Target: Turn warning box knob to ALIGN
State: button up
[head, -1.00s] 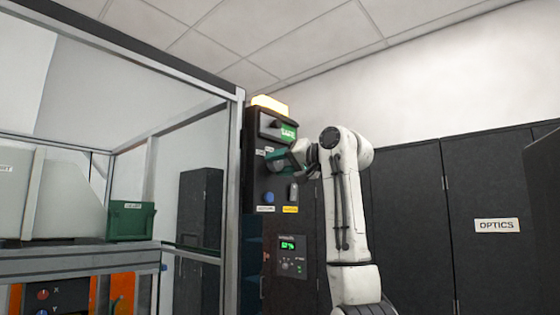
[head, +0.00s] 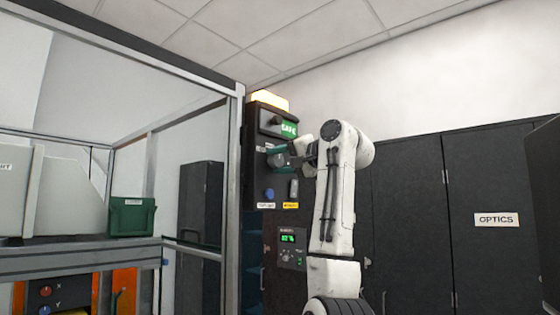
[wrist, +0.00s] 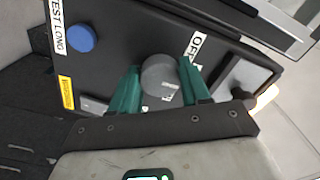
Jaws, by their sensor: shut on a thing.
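The warning box (head: 256,185) is a dark upright box on the frame post, with a lit lamp (head: 269,100) on top and a green sign reading SAFE (head: 289,129). In the wrist view its knob (wrist: 160,76) is a round grey cap with labels around it; one partly hidden label begins with O, and the others are too small or covered to read. My gripper (wrist: 162,88) has its two green fingers on either side of the knob, shut on it. In the head view my gripper (head: 281,158) is at the box front, and the knob is hidden behind it.
A blue button (wrist: 81,39) sits beside the knob, near a TEST label. A panel with a green display (head: 288,238) is below the box. A metal frame enclosure stands left, with a green bin (head: 131,216) inside. Dark OPTICS cabinets (head: 420,215) line the right wall.

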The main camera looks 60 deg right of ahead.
jog(key=o, duration=1.1)
jog(key=shift+c, duration=0.2)
jog(key=b+v, duration=0.3)
jog(key=v, duration=0.7)
jog(key=shift+s, duration=0.4)
jog(key=shift+f, duration=0.1)
